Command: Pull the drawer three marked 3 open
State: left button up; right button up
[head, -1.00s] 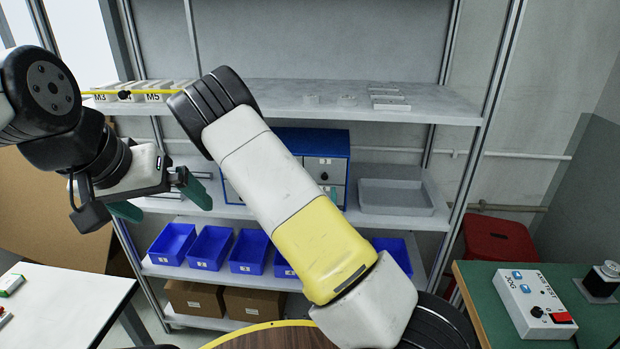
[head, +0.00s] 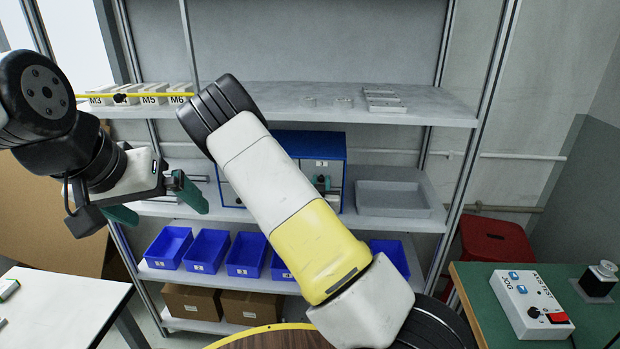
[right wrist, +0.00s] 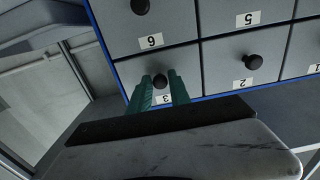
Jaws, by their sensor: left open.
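The blue cabinet (head: 310,139) with grey drawers stands on the middle shelf in the head view, partly hidden by my right arm. In the right wrist view the drawers appear upside down. Drawer three (right wrist: 131,68) has a label 3 and a dark round knob (right wrist: 160,81); its front looks level with its neighbours. The green fingers of my right gripper (right wrist: 161,84) lie on either side of that knob; whether they press on it is unclear. In the head view a green fingertip shows at the cabinet front. My left gripper (head: 155,204) is open and empty, left of the cabinet.
Drawer six (right wrist: 150,40), drawer five (right wrist: 250,22) and drawer two (right wrist: 243,66) adjoin drawer three. A grey tray (head: 394,211) sits right of the cabinet. Several blue bins (head: 207,251) fill the shelf below. A green table (head: 470,285) with a control box stands at the right.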

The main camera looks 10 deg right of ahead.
grip_shut()
dwell(1.1)
